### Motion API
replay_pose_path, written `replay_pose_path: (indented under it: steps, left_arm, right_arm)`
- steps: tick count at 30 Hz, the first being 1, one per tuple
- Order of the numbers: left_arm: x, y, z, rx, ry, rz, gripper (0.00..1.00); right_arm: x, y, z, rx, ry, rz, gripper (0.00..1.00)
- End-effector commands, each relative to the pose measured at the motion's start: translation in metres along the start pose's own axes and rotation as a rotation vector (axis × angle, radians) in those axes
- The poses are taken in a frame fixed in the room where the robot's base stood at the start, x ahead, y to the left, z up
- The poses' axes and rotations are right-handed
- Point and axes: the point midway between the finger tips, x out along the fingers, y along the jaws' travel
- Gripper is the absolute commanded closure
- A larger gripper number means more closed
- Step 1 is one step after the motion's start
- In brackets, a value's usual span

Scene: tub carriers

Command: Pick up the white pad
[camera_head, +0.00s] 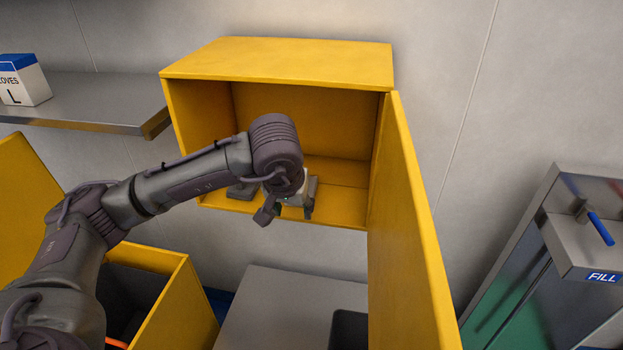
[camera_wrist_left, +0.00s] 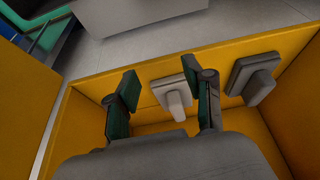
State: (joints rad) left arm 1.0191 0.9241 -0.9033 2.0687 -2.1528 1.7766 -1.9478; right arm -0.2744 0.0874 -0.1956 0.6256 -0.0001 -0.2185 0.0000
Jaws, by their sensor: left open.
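The white pad (camera_wrist_left: 170,92), a pale block with a raised grip, lies on the floor of the open yellow cabinet (camera_head: 290,62). In the head view it shows only partly, behind my left gripper (camera_head: 287,210). My left gripper is open, its fingers reaching down into the cabinet. In the left wrist view the pad appears between the two fingers of this gripper (camera_wrist_left: 164,98), closer to the right-hand finger. I cannot tell whether that finger touches it. My right gripper is not in view.
A dark grey pad (camera_wrist_left: 252,80) lies beside the white one. The cabinet door (camera_head: 412,220) stands open on the right. A metal shelf (camera_head: 95,100) with a glove box (camera_head: 24,80) is at left. Below stand an open yellow box (camera_head: 178,300) and a grey surface (camera_head: 280,300).

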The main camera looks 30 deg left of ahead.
Motion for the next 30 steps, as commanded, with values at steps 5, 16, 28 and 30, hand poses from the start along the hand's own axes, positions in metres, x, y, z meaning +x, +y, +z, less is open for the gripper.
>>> replay_pose_path:
  steps: [5,16,28,30]
  left_arm:
    - [0.01,0.0,-0.033,-0.004,-0.003,0.0,0.48]
    - [0.026,0.001,-0.067,-0.003,-0.002,0.002,0.48]
    - [0.052,0.0,-0.102,-0.001,-0.004,0.001,0.48]
    - [0.054,0.0,-0.102,-0.001,-0.002,0.002,0.48]
  right_arm:
    - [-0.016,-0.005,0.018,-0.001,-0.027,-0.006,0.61]
    - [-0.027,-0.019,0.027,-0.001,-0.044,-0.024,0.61]
    - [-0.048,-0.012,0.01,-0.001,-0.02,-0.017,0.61]
    - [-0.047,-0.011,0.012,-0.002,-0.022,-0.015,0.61]
